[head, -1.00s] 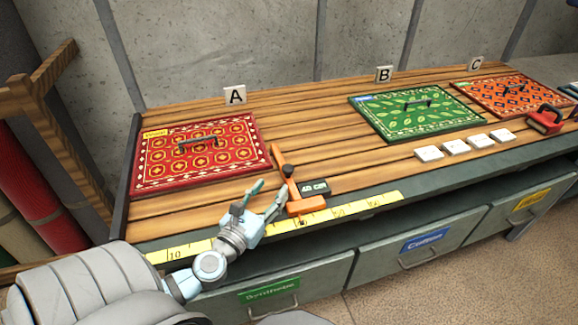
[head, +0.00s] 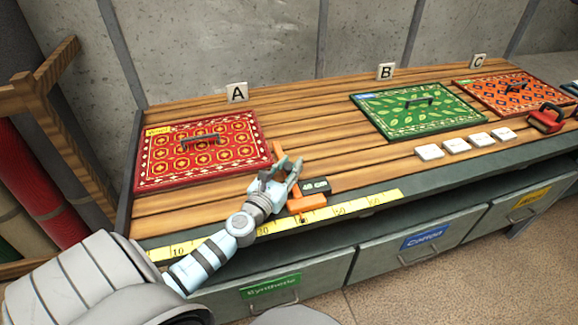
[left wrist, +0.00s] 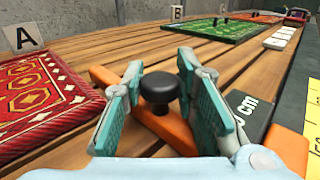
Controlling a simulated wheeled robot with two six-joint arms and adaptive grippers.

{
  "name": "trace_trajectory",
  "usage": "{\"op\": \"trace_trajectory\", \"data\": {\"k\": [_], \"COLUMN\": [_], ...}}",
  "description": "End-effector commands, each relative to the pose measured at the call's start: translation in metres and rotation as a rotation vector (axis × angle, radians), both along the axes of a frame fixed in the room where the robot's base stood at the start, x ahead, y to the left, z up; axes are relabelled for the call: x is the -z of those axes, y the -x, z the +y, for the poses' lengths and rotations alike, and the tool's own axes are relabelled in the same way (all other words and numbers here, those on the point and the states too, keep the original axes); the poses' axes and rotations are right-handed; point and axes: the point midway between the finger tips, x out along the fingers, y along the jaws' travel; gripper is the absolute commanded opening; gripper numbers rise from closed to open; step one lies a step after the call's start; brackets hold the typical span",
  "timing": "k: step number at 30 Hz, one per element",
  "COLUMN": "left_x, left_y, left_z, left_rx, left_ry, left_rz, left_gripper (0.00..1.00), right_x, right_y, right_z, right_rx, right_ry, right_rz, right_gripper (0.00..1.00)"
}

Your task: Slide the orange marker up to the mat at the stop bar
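The orange marker (head: 307,202) lies on the bench's front edge by the yellow ruler (head: 365,205), with an arm reaching back across the planks. It also shows in the left wrist view (left wrist: 290,148), with a black knob (left wrist: 159,88). My left gripper (head: 288,163) is over the marker. In the left wrist view its fingers (left wrist: 160,72) stand on either side of the knob, with gaps visible. The red mat (head: 165,178) lies flat to the left of the marker, under sign A. A separate stop bar cannot be made out. My right gripper is out of view.
A dark block with a cm label (head: 315,186) sits right beside the marker. The green mat (head: 440,130) and orange mat (head: 490,102) lie farther right, with several white tiles (head: 429,152) in front. Drawers (head: 270,290) are below the bench edge.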

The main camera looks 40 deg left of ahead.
Motion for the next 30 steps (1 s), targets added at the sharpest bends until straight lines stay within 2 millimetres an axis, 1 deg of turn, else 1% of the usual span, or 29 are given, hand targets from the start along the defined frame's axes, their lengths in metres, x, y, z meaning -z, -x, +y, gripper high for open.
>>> {"op": "trace_trajectory", "data": {"k": [1,2,5,10,16,17,18,20,27,30], "left_x": [0.0,0.0,0.0,0.001,0.001,0.001,0.001,0.001,0.0,0.001], "left_y": [0.0,0.0,0.001,0.01,0.01,0.01,0.01,0.01,0.01,0.014], "left_z": [0.0,0.0,0.001,0.007,0.007,0.007,0.007,0.007,0.007,0.007], "left_rx": [0.0,0.0,0.0,-0.001,-0.002,-0.002,-0.002,-0.002,-0.001,-0.001], "left_ry": [0.0,0.0,-0.001,-0.002,0.0,0.0,0.0,0.0,0.0,0.0], "left_rz": [0.0,0.0,0.0,0.002,0.002,0.002,0.002,0.002,0.001,0.003], "left_gripper": [0.09,0.07,0.07,0.07,0.07,0.31,0.38,0.46,0.46,0.46], "right_x": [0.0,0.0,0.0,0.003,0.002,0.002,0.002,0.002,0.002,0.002], "right_y": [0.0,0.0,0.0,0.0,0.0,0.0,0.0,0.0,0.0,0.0], "right_z": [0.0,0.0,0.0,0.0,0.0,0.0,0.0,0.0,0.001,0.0], "right_rx": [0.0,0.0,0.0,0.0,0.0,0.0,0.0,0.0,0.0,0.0], "right_ry": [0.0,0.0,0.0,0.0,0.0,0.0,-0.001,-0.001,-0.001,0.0], "right_rz": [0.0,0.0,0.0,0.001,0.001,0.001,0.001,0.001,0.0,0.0], "right_gripper": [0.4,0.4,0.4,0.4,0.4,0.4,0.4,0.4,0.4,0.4]}}
